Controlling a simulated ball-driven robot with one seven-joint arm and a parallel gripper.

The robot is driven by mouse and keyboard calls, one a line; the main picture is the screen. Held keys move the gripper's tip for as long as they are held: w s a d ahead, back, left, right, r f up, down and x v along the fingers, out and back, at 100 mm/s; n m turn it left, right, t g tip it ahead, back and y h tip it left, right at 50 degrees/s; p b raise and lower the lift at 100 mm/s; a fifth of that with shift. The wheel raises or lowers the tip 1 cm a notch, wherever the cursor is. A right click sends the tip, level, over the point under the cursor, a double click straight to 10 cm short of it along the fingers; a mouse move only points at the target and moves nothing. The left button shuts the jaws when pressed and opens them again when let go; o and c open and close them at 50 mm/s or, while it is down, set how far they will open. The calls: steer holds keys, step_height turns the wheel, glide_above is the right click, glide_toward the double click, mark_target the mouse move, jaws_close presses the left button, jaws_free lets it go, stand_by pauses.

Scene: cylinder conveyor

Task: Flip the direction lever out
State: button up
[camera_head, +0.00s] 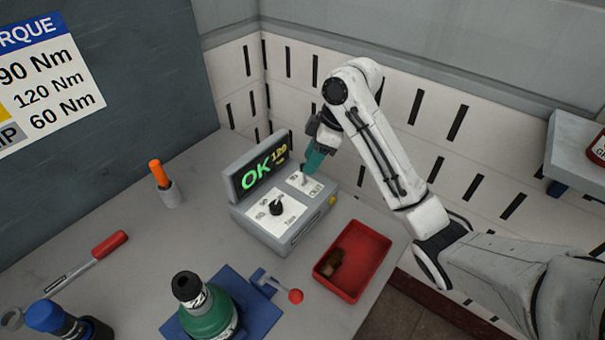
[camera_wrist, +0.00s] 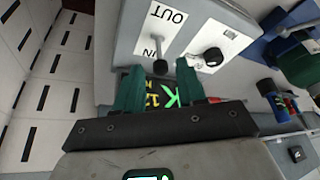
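The direction lever (camera_wrist: 158,42) is a short grey metal stick on a white plate marked OUT and IN, on top of a grey control box (camera_head: 285,240). I cannot tell for sure which mark it leans to. In the head view my gripper (camera_head: 313,162) hangs over the right part of the box and mostly hides the lever. In the wrist view the two teal fingers of my gripper (camera_wrist: 159,68) are apart, with the lever just beyond the gap between their tips. Nothing is held, and contact with the lever cannot be made out.
A black rotary knob (camera_head: 276,208) sits left of the lever plate, and a display (camera_head: 258,168) reading OK 120 stands behind. A red tray (camera_head: 378,268) with brown pieces lies right of the box. A green part (camera_head: 212,318) sits in a blue fixture in front. A wall closes the back.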

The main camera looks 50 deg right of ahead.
steer(key=shift+p+x, duration=0.45)
steer(key=shift+x, duration=2.2)
steer(key=shift+c, duration=0.3)
jaws_close()
